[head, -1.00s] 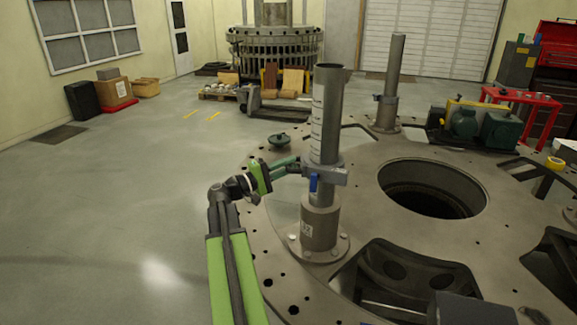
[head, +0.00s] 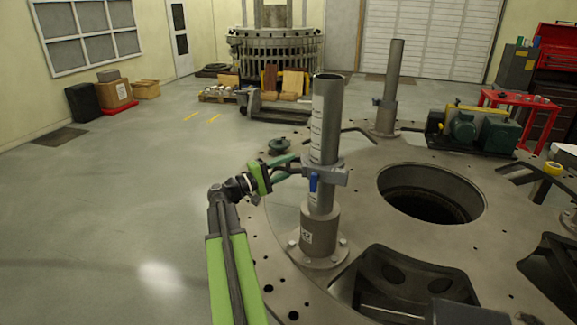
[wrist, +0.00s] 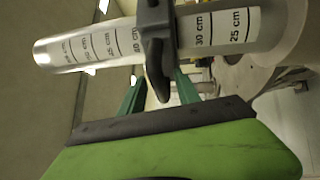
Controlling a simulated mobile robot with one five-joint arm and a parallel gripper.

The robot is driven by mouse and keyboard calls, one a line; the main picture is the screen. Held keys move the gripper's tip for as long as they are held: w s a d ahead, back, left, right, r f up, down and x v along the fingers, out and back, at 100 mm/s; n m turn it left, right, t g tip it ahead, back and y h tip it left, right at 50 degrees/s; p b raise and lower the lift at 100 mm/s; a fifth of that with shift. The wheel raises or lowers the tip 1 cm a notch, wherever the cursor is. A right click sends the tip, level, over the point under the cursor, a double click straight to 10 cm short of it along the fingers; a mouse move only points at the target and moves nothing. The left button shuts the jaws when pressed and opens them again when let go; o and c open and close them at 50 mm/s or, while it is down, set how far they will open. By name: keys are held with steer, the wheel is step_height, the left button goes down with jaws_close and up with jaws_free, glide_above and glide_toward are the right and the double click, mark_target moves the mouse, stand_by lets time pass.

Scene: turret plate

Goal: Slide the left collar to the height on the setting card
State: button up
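The post's white scale shows 30 cm and 25 cm on the base side of the collar (wrist: 152,15); the marks on the other side are hard to read. I cannot identify a setting card.
The post stands on a round grey plate (head: 300,262) with a large central hole (head: 430,192) and cut-outs. A second post (head: 392,65) with its own collar stands farther back. Green motors (head: 480,130) are at the right. The floor at left (head: 120,210) is open.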

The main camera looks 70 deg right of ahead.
steer(key=b+v, duration=0.2)
steer(key=v, duration=1.5)
steer(key=shift+w+b, duration=0.15)
steer(key=shift+b, duration=0.25)
steer(key=shift+a, duration=0.1)
steer(key=w+a+f+n+t, duration=0.3)
steer(key=w+a+f+t, duration=0.1)
steer(key=w+a, duration=0.45)
steer(key=w+a+f+n+t, duration=0.2)
steer(key=w+a+f+t, duration=0.25)
steer(key=w+a, duration=0.45)
steer(key=w+a+f+t+y, duration=0.1)
steer(key=a+f+y, duration=0.4)
steer(key=a, duration=0.7)
steer(key=a+f+n+t+y, duration=0.1)
steer(key=a+f+y, duration=0.4)
steer(key=a, duration=0.7)
steer(key=w+a+f+n+t+y, duration=0.1)
steer(key=a+f+t+y, duration=0.1)
steer(key=a+f+y, duration=0.3)
steer(key=a+f, duration=0.4)
steer(key=a, duration=0.3)
steer(key=shift+w+a, duration=0.3)
steer(key=shift+t, duration=0.25)
